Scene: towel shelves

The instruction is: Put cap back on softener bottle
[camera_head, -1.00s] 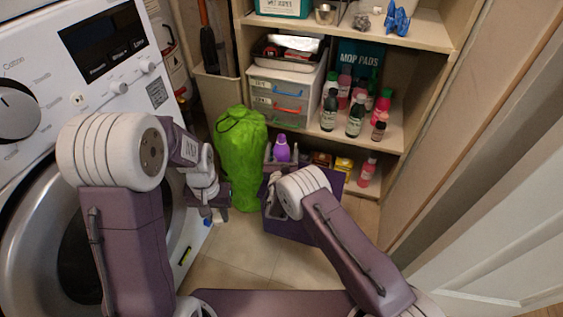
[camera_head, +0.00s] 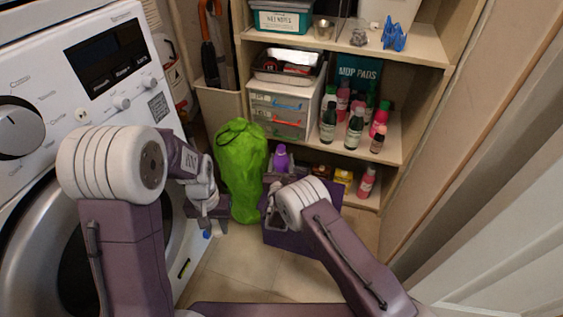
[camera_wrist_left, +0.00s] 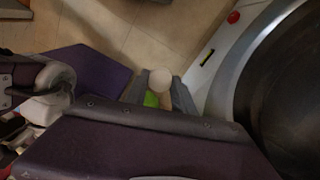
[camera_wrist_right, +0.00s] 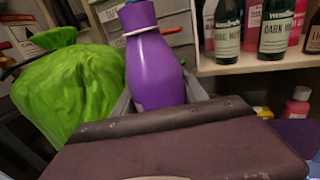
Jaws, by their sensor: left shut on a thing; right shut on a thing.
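The purple softener bottle (camera_wrist_right: 157,68) stands nearly upright in my right gripper (camera_wrist_right: 162,100) in the right wrist view. A pale ring circles its neck, with a purple top above. In the head view the bottle (camera_head: 282,158) shows just beyond my right arm, and the right fingers are mostly hidden. My left gripper (camera_wrist_left: 160,98) is shut on a small pale round thing (camera_wrist_left: 160,80), probably the cap, in the left wrist view. In the head view my left gripper (camera_head: 207,208) is left of the bottle and apart from it; its held thing is hard to make out.
A green bag (camera_head: 242,165) stands between and behind the grippers. The washing machine (camera_head: 165,108) is close on the left. Shelves (camera_head: 398,150) with several bottles stand behind, and a white door (camera_head: 520,235) is at right.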

